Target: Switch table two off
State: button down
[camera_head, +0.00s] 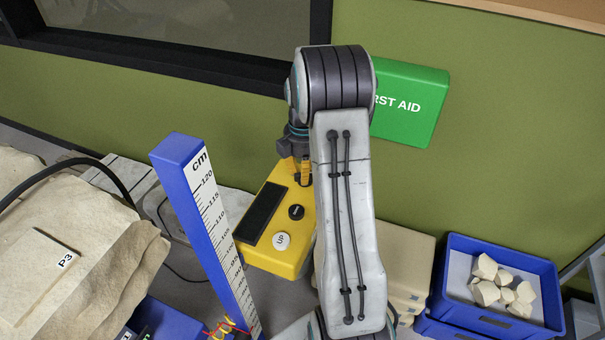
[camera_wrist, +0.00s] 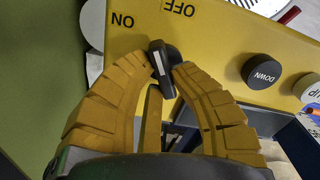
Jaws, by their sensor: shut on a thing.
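A yellow control box (camera_head: 294,247) stands in the middle of the head view, with a white UP button (camera_head: 282,241), a black button (camera_head: 296,212) and a dark panel. The wrist view shows its yellow face (camera_wrist: 225,40) with upside-down ON and OFF labels and a black DOWN button (camera_wrist: 262,71). A dark rotary switch (camera_wrist: 159,66) with a pale stripe sits below the labels. My gripper (camera_wrist: 162,70) is shut on this switch, one yellow finger on each side. In the head view my arm partly hides the gripper (camera_head: 303,172) at the box's far end. No table number is readable.
A blue centimetre post (camera_head: 195,200) stands close left of the box. A pale rock block marked P3 (camera_head: 75,250) lies left. A blue crate (camera_head: 548,290) with stone pieces stands right. A green first aid box (camera_head: 412,103) is on the wall behind my arm.

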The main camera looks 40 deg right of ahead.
jog(key=m, duration=0.5)
jog(key=shift+d+f+m+b, duration=0.1)
jog(key=shift+d+m+b, duration=0.1)
jog(key=shift+m+b, duration=0.2)
jog(key=shift+m, duration=0.3)
jog(key=c, duration=1.1)
grip_release()
jog(key=shift+o, duration=0.2)
notch_tip(320, 180, up, 12)
